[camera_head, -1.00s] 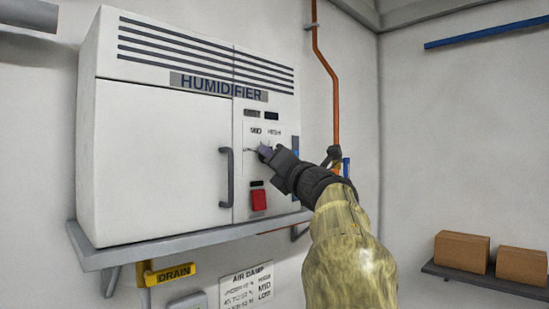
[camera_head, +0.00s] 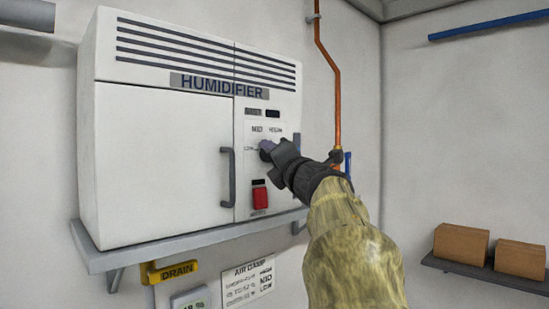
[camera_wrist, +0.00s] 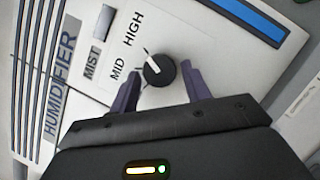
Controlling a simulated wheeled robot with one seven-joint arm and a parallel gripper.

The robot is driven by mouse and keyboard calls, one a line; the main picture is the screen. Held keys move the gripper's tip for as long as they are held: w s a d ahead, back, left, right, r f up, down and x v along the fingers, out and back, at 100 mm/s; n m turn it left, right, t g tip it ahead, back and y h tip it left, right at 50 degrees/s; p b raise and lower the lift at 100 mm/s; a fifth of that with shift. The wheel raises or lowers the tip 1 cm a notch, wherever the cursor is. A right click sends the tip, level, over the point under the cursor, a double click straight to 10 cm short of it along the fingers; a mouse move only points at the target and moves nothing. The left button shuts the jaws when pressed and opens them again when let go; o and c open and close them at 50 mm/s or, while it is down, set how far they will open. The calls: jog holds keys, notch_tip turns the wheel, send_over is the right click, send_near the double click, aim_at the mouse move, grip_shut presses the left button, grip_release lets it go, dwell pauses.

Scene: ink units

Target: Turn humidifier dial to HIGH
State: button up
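The humidifier (camera_head: 160,150) is a large white box with a dial on its right-hand control panel. In the wrist view the dial (camera_wrist: 159,72) is a round black knob with a white pointer mark. The mark points up-left in that view, roughly between the printed MID (camera_wrist: 118,68) and HIGH (camera_wrist: 132,28). My gripper (camera_wrist: 161,68) is open, with one purple finger on each side of the dial and a small visible gap to each. In the head view my gripper (camera_head: 271,150) is at the panel and mostly hides the dial.
A red switch (camera_head: 260,197) sits below the dial, and a grey door handle (camera_head: 228,177) is to its left. An orange pipe (camera_head: 337,90) runs down the wall at the right. Boxes (camera_head: 461,244) stand on a low shelf at the far right.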

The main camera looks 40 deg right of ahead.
jog(key=shift+o, duration=0.7)
jog(key=b+v, duration=1.1)
jog(key=v, duration=0.6)
jog(key=shift+s+f, duration=0.15)
jog(key=shift+s, duration=0.05)
jog(key=shift+a, duration=0.1)
